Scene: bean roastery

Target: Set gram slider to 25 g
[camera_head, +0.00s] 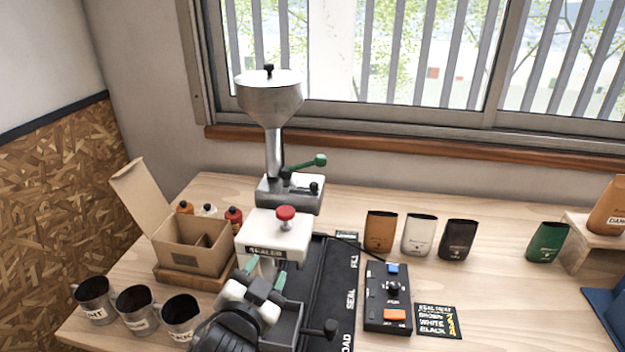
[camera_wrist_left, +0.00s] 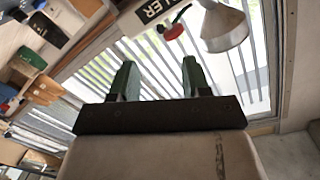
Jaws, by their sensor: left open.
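A steel hopper doser (camera_head: 269,100) stands at the back of the table on a grey base (camera_head: 283,200). A green-tipped lever (camera_head: 318,161) and a small black knob (camera_head: 314,187) sit on that base; the knob may be the gram slider, but no gram scale is readable. The hopper also shows in the left wrist view (camera_wrist_left: 224,28). My left gripper (camera_head: 265,280) is open and empty, in front of the white sealer (camera_head: 275,237) and well short of the doser base. Its two green fingers stand apart in the left wrist view (camera_wrist_left: 158,78). My right gripper is not in view.
The red-knobbed sealer stands between my left gripper and the doser. A black control box (camera_head: 386,318) with blue and orange buttons lies right of the black mat (camera_head: 332,285). An open carton (camera_head: 196,249), several bottles and cups (camera_head: 136,308) stand left. Pouches (camera_head: 418,235) stand right.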

